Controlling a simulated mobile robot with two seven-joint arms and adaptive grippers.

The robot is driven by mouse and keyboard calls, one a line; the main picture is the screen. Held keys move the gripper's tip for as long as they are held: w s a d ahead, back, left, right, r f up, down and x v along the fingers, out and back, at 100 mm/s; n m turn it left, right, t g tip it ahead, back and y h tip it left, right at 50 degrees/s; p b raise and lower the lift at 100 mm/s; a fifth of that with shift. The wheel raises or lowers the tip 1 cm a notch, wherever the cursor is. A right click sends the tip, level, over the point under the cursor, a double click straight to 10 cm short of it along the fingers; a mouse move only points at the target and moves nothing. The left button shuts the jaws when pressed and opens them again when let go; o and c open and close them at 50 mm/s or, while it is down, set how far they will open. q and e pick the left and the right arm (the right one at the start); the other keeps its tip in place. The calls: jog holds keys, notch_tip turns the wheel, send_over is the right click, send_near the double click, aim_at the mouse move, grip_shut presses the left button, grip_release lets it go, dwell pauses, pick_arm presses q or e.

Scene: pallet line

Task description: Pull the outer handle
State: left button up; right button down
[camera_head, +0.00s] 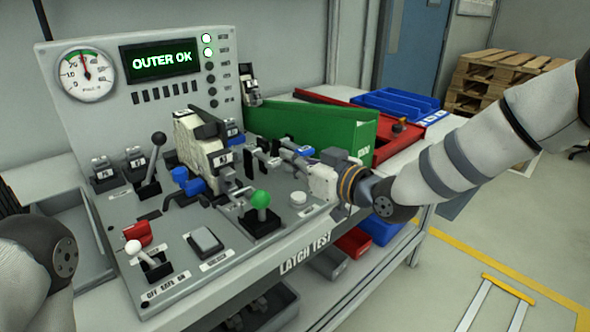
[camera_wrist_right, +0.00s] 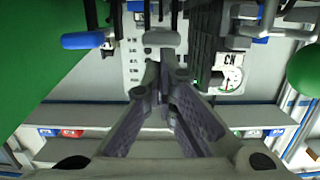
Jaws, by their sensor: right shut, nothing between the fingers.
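The latch test panel (camera_head: 115,215) carries a white-and-black latch unit (camera_head: 195,148) and several levers. Its display (camera_head: 160,60) reads "OUTER OK". A blue-ended handle (camera_head: 302,151) lies close to the green bin; a blue handle also shows at the upper left in the right wrist view (camera_wrist_right: 82,41). A grey handle (camera_wrist_right: 160,38) lies just beyond my fingertips in that view. I cannot tell which one is the outer handle. My right gripper (camera_head: 272,160) is shut and empty, over the panel's right side; its fingertips meet in the right wrist view (camera_wrist_right: 164,76). My left gripper is out of view.
A green-knobbed lever (camera_head: 261,200) stands in front of my right gripper. The green bin (camera_head: 325,130) is close behind it. Blue trays (camera_head: 395,103) and a red tray (camera_head: 405,135) are farther right. Wooden pallets (camera_head: 500,75) stand at the back.

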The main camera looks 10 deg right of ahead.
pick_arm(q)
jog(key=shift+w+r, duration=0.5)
pick_arm(e)
jog(key=s+d+f, duration=0.2)
jog(key=s+d, duration=0.3)
jog(key=s, duration=0.2)
jog(key=shift+s+d, duration=0.4)
